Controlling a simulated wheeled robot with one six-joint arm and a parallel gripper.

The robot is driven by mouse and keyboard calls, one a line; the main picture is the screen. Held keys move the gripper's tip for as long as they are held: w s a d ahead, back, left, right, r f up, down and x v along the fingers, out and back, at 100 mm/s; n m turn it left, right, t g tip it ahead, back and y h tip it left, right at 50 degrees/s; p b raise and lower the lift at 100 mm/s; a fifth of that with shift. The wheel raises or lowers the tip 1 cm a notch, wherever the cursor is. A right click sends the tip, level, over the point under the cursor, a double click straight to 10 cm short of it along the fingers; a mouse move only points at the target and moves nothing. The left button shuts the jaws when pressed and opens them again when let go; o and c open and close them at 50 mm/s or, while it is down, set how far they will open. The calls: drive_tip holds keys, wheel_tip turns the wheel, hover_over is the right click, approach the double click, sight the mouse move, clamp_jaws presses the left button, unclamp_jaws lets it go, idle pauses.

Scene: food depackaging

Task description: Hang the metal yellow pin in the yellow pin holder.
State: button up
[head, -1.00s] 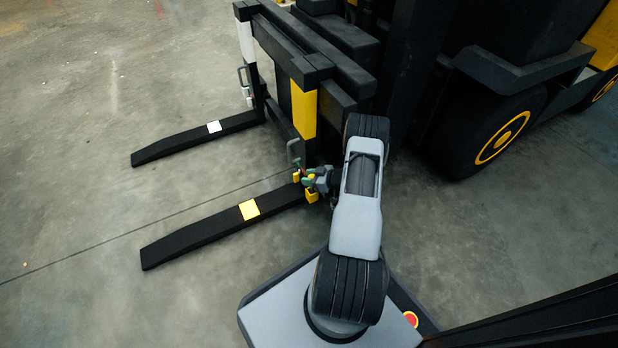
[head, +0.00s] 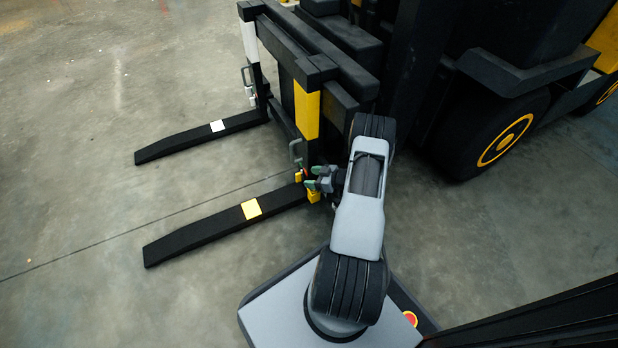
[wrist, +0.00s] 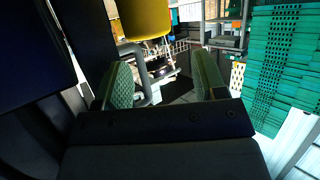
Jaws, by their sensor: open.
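My gripper (head: 313,178) is beside the lower end of the yellow-banded post at the near fork. Its green-padded fingers are apart, with nothing seen clamped between them. In the wrist view, my gripper (wrist: 162,65) is also open. A bent grey metal bar (wrist: 142,58), which looks like the pin's handle, stands close to the left finger; I cannot tell if they touch. In the head view this grey handle (head: 296,151) rises left of my gripper, above a small yellow piece (head: 298,177). Another yellow part (head: 314,196), possibly the holder, is partly hidden below my gripper.
The near black fork (head: 195,233) with a yellow patch and the far fork (head: 180,143) with a white patch extend left. A yellow-banded post (head: 306,110) and black carriage stand behind. A wheel (head: 500,140) is at right. Floor (head: 80,200) at left is clear.

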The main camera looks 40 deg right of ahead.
drive_tip(key=p+v, duration=0.3)
drive_tip(key=v, duration=0.9)
drive_tip(key=shift+s+d+f+p, duration=0.2)
drive_tip(key=shift+s+f+p, duration=0.1)
drive_tip(key=shift+r, duration=0.15)
